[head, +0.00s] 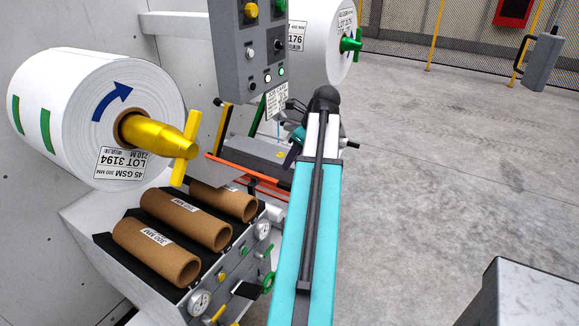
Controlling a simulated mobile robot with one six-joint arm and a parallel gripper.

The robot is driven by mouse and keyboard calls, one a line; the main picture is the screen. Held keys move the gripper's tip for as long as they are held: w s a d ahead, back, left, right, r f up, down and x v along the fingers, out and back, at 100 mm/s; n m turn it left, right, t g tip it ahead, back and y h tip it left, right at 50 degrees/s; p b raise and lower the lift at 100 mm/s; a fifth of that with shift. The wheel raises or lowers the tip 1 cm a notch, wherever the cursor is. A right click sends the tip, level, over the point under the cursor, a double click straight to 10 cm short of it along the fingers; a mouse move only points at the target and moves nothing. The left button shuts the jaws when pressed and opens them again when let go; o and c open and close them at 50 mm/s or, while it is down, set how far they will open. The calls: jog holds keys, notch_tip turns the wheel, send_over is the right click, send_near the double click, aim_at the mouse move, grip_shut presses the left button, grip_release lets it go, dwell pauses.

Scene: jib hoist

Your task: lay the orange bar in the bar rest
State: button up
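The orange bar (243,170) shows as a long thin orange strip in front of a grey box-like unit, left of my arm. Its right end runs behind my arm. More orange strips show just below it, and I cannot tell whether they belong to the same bar. My gripper (293,133) is at the far end of my teal arm, small and mostly hidden by the arm's end. Its fingers cannot be made out. I cannot clearly identify the bar rest; the grey unit (252,150) behind the bar carries upright yellow-black and green pieces.
A white roll (70,110) with a yellow shaft (160,133) stands at left. Cardboard cores (185,222) lie on a dark rack below it. A grey control panel (248,45) hangs above the bar. Another roll (325,45) is behind. Open concrete floor (440,150) lies right.

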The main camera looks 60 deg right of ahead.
jog(key=shift+v, duration=1.25)
